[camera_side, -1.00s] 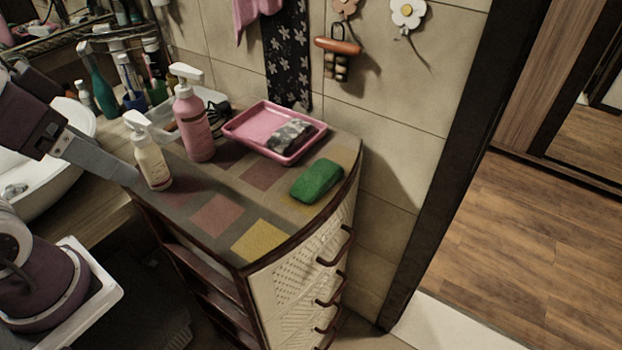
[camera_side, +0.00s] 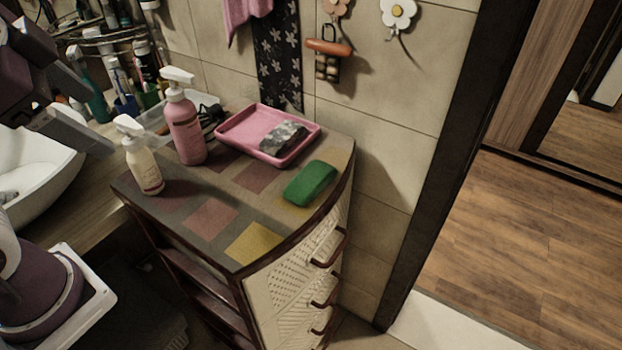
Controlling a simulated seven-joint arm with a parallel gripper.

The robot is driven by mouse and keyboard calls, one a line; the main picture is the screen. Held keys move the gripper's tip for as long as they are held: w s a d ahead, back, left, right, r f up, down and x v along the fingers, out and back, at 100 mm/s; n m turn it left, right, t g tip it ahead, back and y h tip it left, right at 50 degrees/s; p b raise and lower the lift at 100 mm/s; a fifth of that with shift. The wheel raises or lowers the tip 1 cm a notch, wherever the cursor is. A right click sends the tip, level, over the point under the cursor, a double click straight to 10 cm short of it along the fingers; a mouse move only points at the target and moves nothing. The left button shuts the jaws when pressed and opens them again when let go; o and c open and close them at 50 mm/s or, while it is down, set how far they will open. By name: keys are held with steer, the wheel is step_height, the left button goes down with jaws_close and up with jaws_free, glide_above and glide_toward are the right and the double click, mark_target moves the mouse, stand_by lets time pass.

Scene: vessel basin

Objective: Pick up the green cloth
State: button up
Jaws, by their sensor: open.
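The green cloth (camera_side: 310,184) is a folded, rounded bundle. It lies on the patchwork top of the cabinet (camera_side: 243,217), near its right edge and in front of the pink tray (camera_side: 226,129). My gripper (camera_side: 101,123) is at the left, beyond the cream pump bottle and well apart from the cloth. Its grey fingers are open, with nothing seen between them.
A cream pump bottle (camera_side: 144,165) and a pink pump bottle (camera_side: 185,130) stand on the cabinet's left part. A dark patterned cloth (camera_side: 284,137) lies in the pink tray. A white basin (camera_side: 35,175) is at the left. The cabinet top's front is clear.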

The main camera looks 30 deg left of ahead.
steer(key=w+m+t+y, duration=0.2)
steer(key=w+m, duration=0.5)
steer(key=m, duration=0.3)
steer(key=m+t+h, duration=0.4)
steer(key=m+t, duration=0.1)
steer(key=m, duration=1.6)
glide_above(303, 183)
steer(key=s, duration=0.5)
steer(key=f, duration=1.9)
steer(key=shift+s+a+f, duration=0.1)
steer(key=shift+s+f, duration=0.05)
steer(key=shift+s, duration=0.05)
steer(key=x, duration=0.7)
steer(key=shift+w, duration=0.25)
steer(key=c, duration=1.5)
